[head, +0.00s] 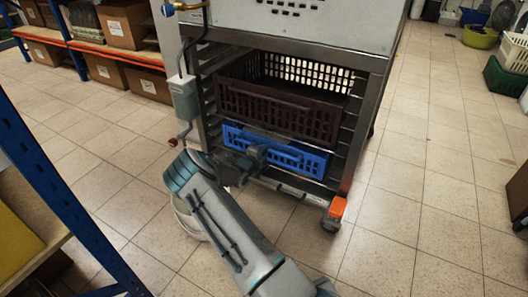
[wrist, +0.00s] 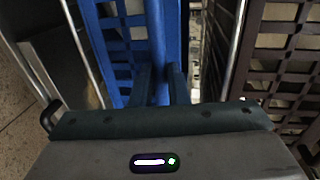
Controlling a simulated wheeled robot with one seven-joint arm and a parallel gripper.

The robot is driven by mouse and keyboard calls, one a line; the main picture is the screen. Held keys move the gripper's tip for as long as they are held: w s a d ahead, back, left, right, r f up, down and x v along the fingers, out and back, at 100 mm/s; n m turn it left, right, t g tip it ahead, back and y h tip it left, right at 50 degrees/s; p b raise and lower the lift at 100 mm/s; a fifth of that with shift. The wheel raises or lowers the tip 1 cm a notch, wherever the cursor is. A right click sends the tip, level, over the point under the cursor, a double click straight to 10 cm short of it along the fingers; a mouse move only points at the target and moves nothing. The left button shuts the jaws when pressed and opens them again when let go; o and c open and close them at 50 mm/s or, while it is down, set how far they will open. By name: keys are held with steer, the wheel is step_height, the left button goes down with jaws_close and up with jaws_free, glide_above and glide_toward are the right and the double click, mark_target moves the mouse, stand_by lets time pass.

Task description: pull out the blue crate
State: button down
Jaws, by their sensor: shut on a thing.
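The blue crate (head: 300,158) sits low in the metal rack, below a dark brown crate. Its slotted front wall shows at the rack's opening. My gripper (head: 257,155) is at the front of the blue crate, near the left-middle of its upper edge. In the wrist view my gripper (wrist: 160,85) has its two fingers on either side of the blue crate's rim (wrist: 163,40), shut on it. The crate's inside is mostly hidden in the head view by the rack and the brown crate.
The brown crate (head: 280,108) is on the runners just above. The metal rack (head: 366,118) stands on castors with an orange part (head: 337,207) at the front right corner. A grey box (head: 184,98) is on its left side. Tiled floor (head: 400,235) in front is clear.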

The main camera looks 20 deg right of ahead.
steer(key=f+p+v, duration=0.1)
steer(key=p+v, duration=0.2)
steer(key=v, duration=0.5)
steer(key=f+p+v, duration=0.2)
steer(key=p+v, duration=0.2)
steer(key=v, duration=0.4)
steer(key=f+p+v, duration=0.1)
steer(key=p+v, duration=0.3)
steer(key=v, duration=0.5)
steer(key=shift+s+a+f, duration=0.25)
steer(key=shift+a+f, duration=0.15)
steer(key=c, duration=1.4)
jaws_free()
steer(key=p+v, duration=0.2)
steer(key=v, duration=1.2)
steer(key=shift+p, duration=0.3)
steer(key=shift+w+r, duration=0.1)
